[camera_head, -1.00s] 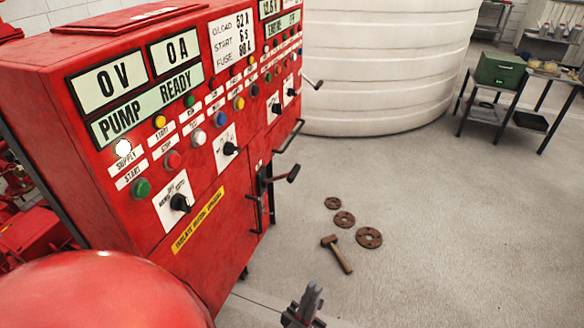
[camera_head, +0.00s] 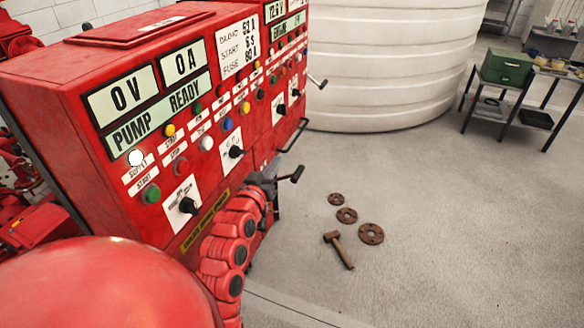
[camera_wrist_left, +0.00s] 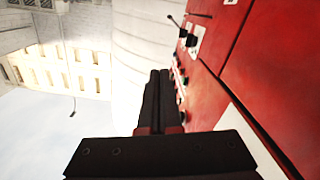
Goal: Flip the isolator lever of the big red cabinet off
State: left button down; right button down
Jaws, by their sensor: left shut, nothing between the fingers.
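The big red cabinet (camera_head: 120,195) stands at the left of the head view, with displays, buttons and black knobs on its front. My red left arm covers the panel below. In the left wrist view my left gripper (camera_wrist_left: 155,100) is shut and empty, with the cabinet (camera_wrist_left: 265,80) along its right and several knobs beyond. The right gripper is not in view.
A crank-like handle (camera_head: 317,82) and a dark bar handle (camera_head: 293,136) stick out further along the cabinet. A hammer (camera_head: 339,249) and rusty discs (camera_head: 371,234) lie on the floor. A white tank (camera_head: 390,65) stands behind.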

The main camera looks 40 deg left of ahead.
pick_arm(q)
jog(key=shift+s+d+f+m+g+h, duration=0.25)
jog(key=shift+s+f+m+g+h, duration=0.15)
jog(key=shift+s+g+h, duration=0.15)
jog(key=shift+s+d+f+m+g+h, duration=0.2)
jog(key=shift+s+f+m+g+h, duration=0.2)
jog(key=shift+s+g, duration=0.2)
jog(key=p, duration=0.3)
send_over(292, 177)
jog(key=f, duration=0.2)
jog(key=shift+f+p, duration=0.55)
jog(key=shift+f, duration=1.55)
